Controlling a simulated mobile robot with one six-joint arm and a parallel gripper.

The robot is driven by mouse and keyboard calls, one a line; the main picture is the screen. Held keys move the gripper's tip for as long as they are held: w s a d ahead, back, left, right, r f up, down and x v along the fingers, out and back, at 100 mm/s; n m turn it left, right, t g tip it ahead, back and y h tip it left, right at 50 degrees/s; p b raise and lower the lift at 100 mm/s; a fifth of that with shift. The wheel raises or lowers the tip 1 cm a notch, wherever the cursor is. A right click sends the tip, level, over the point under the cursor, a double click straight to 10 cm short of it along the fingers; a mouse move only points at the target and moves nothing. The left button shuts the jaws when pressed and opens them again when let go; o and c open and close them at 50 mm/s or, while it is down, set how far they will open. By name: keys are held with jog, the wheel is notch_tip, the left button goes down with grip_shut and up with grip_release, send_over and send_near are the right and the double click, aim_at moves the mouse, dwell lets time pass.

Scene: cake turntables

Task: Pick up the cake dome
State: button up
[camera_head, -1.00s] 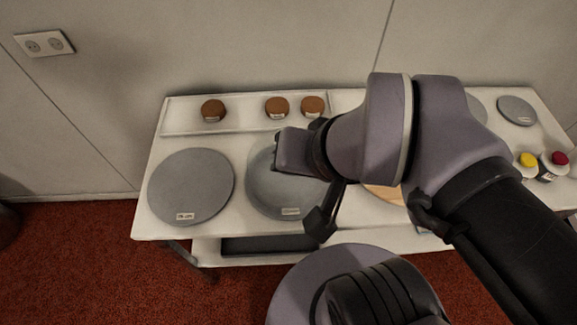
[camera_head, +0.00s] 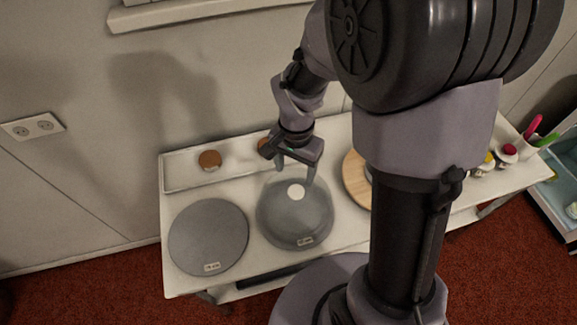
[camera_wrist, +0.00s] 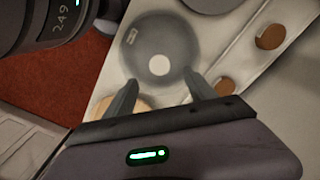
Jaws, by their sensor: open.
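The cake dome (camera_head: 275,222) is a clear, greyish cover with a pale round knob (camera_head: 296,192) on top. It sits over a grey turntable with a small label at its front. My gripper (camera_head: 295,171) is open and empty, pointing down above the dome near the knob. In the wrist view the dome (camera_wrist: 178,38) lies beyond my open fingers (camera_wrist: 162,79), and the pale knob (camera_wrist: 159,64) shows just past the gap between the fingertips. The knob looks clear of both fingers; the exact height gap cannot be told.
A bare grey turntable (camera_head: 208,238) stands left of the dome. A wooden round board (camera_head: 355,178) is to the right, partly behind my arm. Bottles with coloured tops (camera_head: 508,152) stand at the right end.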

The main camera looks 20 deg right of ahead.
aim_at(296, 191)
jog(key=f+b, duration=0.1)
jog(key=f, duration=0.2)
jog(key=f+b, duration=0.1)
jog(key=f, duration=0.3)
jog(key=f+b, duration=0.1)
jog(key=f, duration=0.3)
jog(key=shift+w+d+f, duration=0.15)
jog(key=shift+w+d, duration=0.1)
jog(key=shift+d, duration=0.1)
jog(key=shift+s, duration=0.1)
jog(key=shift+c, duration=0.4)
grip_shut()
